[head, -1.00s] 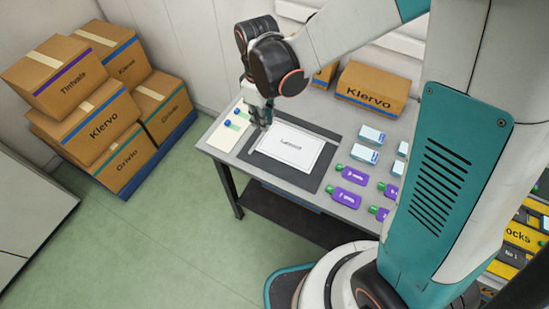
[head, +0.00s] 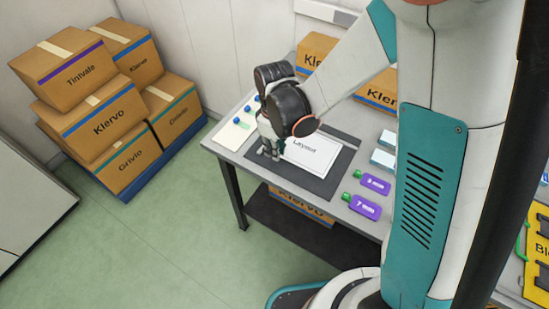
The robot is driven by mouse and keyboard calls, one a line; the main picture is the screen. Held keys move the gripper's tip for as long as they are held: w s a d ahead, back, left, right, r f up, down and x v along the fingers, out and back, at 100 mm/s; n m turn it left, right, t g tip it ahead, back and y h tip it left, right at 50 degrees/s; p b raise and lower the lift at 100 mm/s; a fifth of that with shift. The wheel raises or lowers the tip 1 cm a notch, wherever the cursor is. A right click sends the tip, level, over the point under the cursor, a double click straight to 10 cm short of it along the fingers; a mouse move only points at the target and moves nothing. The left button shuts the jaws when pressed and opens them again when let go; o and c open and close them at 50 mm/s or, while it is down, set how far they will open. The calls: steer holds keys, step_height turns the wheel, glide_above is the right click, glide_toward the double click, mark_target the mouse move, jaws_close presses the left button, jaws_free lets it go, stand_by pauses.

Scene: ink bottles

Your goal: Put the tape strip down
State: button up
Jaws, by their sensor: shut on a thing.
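My gripper (head: 266,157) points down over the left edge of the dark mat (head: 325,185), beside the white "Layout" sheet (head: 313,154). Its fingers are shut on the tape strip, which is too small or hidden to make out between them. A pale card (head: 231,138) lies at the table's left end, with blue-topped pieces (head: 248,109) and a green strip (head: 244,125) on it. My wrist hides part of the card and of the sheet.
Purple bottles with green caps (head: 364,207) lie right of the mat, and small white-and-blue boxes (head: 382,159) lie behind them. Cartons (head: 376,93) stand at the table's back. Stacked boxes (head: 105,118) stand on the floor at left.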

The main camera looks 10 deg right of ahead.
steer(key=shift+f+b, duration=1.1)
steer(key=shift+f, duration=0.8)
steer(key=shift+f, duration=0.15)
steer(key=o, duration=0.7)
step_height(320, 180, up, 12)
steer(key=p, duration=0.4)
steer(key=shift+r, duration=0.2)
